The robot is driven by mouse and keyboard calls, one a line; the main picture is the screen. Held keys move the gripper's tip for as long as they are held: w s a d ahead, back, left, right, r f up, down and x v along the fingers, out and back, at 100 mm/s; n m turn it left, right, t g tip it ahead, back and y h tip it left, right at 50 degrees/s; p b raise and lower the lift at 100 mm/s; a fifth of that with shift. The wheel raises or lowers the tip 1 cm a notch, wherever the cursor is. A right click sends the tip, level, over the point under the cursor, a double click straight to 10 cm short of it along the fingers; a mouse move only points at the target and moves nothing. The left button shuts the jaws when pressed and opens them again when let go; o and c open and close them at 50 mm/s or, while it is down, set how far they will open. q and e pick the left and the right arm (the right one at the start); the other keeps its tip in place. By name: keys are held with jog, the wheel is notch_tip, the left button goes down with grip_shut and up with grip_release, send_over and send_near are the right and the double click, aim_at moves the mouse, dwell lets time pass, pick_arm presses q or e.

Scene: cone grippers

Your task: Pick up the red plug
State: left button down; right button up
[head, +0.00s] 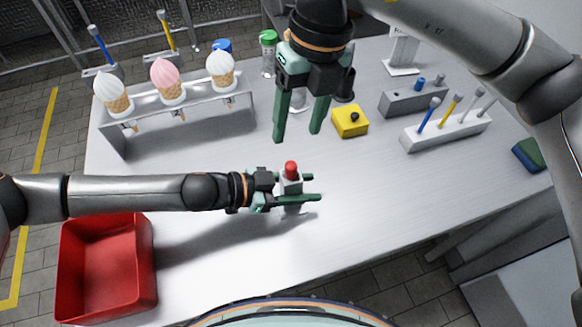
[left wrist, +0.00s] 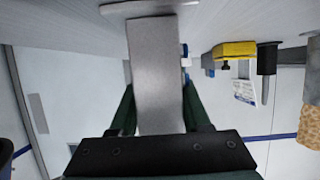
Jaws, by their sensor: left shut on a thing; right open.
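The red plug (head: 291,168) sits upright on top of a grey post (head: 291,186) near the middle of the table. My left gripper (head: 316,197) comes in from the left with its green fingers on either side of the post, below the plug. It is shut on the post, which also shows between its fingers in the left wrist view (left wrist: 157,75). The plug cannot be seen in the left wrist view. My right gripper (head: 298,136) points down, open and empty, above and beyond the plug.
A yellow block (head: 350,122) with a black knob stands right of my right gripper. A rack (head: 190,113) holds ice cream cones at back left. Grey holders with coloured sticks (head: 448,130) stand at right. A red bin (head: 105,268) is at front left. The table's front centre is clear.

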jog(key=n+t+h, duration=0.1)
jog(key=n+h, duration=0.1)
jog(key=n, duration=0.5)
send_over(291, 165)
jog(key=f, duration=0.5)
jog(key=shift+s+d, duration=0.1)
jog(key=shift+d, duration=0.1)
jog(key=shift+a+f, duration=0.2)
jog(key=shift+f, duration=2.85)
jog(key=shift+c, duration=0.2)
grip_shut()
